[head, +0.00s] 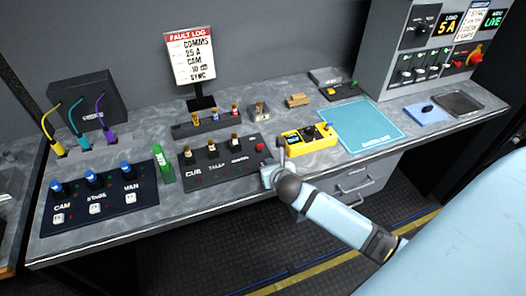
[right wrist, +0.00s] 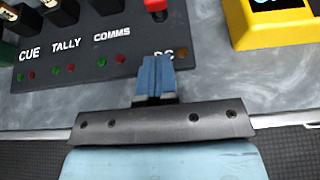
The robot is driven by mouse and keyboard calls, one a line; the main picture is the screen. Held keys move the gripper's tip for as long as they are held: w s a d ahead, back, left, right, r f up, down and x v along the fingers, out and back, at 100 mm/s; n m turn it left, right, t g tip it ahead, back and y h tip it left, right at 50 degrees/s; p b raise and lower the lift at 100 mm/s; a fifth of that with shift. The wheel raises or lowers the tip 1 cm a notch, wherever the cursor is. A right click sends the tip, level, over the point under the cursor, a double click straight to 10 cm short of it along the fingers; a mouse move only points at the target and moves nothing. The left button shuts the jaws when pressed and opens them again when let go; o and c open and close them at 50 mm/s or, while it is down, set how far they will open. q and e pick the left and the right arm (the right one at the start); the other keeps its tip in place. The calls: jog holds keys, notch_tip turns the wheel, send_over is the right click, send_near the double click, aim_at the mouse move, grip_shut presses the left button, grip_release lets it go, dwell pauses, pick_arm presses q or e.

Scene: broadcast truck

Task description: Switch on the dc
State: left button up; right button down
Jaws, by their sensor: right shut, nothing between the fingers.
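The black switch panel (head: 215,160) stands on the counter with CUE, TALLY, COMMS and DC positions. The DC switch has a red lever (head: 259,145) at the panel's right end. In the right wrist view this red lever (right wrist: 156,7) is at the top edge, partly cut off. The DC label (right wrist: 163,54) is partly hidden by my fingers, with a dull orange-brown lamp (right wrist: 182,52) beside it. My right gripper (right wrist: 157,66) is shut and empty, with its blue fingertips at the panel's front edge, short of the lever. My left gripper is not in view.
A yellow box (head: 309,137) stands just right of the panel, close to my right gripper. A green marker-like object (head: 163,166) and a blue-knobbed panel (head: 100,197) are at left. The teal mat (head: 362,125) looks clear.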

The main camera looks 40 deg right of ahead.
aim_at(260, 148)
jog(key=w, duration=0.2)
jog(key=w+d, duration=0.1)
jog(key=w, duration=0.1)
jog(key=shift+w+p, duration=0.1)
jog(key=shift+p, duration=0.2)
jog(key=shift+w+d+r, duration=0.15)
jog(key=shift+w+r, duration=0.05)
jog(key=shift+w, duration=0.4)
jog(key=shift+w, duration=0.1)
